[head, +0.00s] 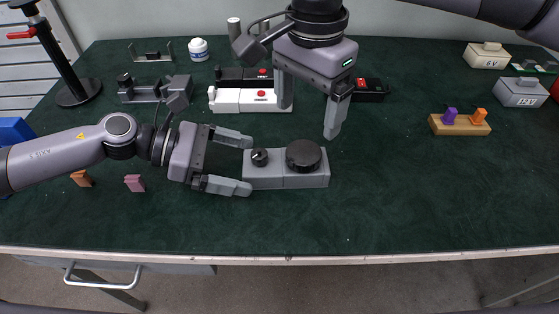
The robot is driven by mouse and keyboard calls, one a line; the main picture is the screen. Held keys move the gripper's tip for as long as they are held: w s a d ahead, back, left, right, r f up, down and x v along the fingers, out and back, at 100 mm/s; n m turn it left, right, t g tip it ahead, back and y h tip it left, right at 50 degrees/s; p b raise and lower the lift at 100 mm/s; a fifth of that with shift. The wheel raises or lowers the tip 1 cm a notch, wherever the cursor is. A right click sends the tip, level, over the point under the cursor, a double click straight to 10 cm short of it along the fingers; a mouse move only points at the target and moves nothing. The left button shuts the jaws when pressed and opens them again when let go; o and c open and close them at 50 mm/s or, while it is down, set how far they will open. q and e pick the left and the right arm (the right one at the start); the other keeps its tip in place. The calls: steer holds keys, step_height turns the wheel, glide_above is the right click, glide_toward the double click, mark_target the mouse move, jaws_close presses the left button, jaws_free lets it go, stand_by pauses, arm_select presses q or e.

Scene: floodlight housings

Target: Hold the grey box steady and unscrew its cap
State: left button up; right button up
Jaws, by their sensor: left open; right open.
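The grey box (264,179) lies on the green table top, near the middle. It has a large black round cap (304,155) on its right part and a smaller black knob (260,157) on its left part. My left gripper (242,163) is open at the box's left end, one finger at the far side and one at the near side; I cannot tell whether they touch it. My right gripper (309,122) points down, open and empty, its fingers above and behind the cap.
Behind the box are a white case (228,100) and a black case with a red part (372,90). A white jar (198,49) stands at the back left.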

mark_target(259, 167)
arm_select(q)
steer(key=shift+x, duration=2.15)
steer(key=shift+w, duration=0.1)
